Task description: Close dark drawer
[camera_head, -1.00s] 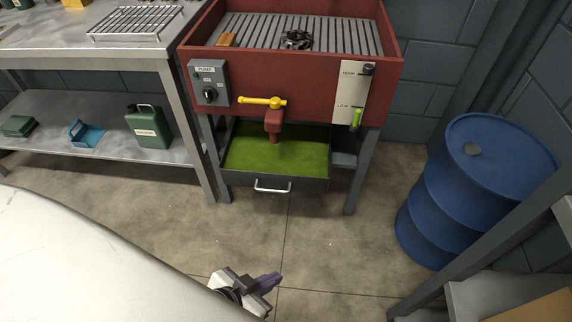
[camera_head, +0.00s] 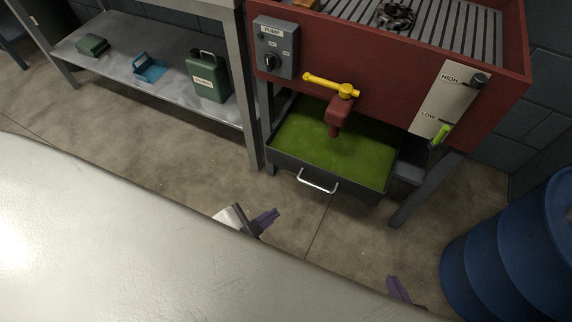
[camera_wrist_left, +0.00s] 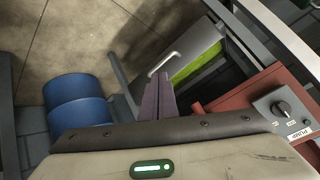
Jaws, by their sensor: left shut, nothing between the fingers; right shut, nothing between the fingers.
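The dark drawer (camera_head: 285,165) stands pulled out below the red washing unit (camera_head: 400,75). It holds green liquid (camera_head: 350,153) and has a light metal handle (camera_head: 317,184) on its front. My left gripper (camera_head: 266,221) is shut and empty, in front of the drawer and apart from it. In the left wrist view its purple fingers (camera_wrist_left: 158,96) are together, with the drawer handle (camera_wrist_left: 163,64) beyond their tips. My right gripper (camera_head: 399,291) shows only as a purple finger near the bottom edge, shut; the rest of it is hidden behind my own pale body.
A yellow-handled tap (camera_head: 332,87) hangs over the drawer. The unit's leg (camera_head: 425,188) stands at its right. A blue barrel (camera_head: 510,245) is at the lower right. A workbench shelf (camera_head: 150,68) with a green canister (camera_head: 207,75) is at the left. The floor before the drawer is clear.

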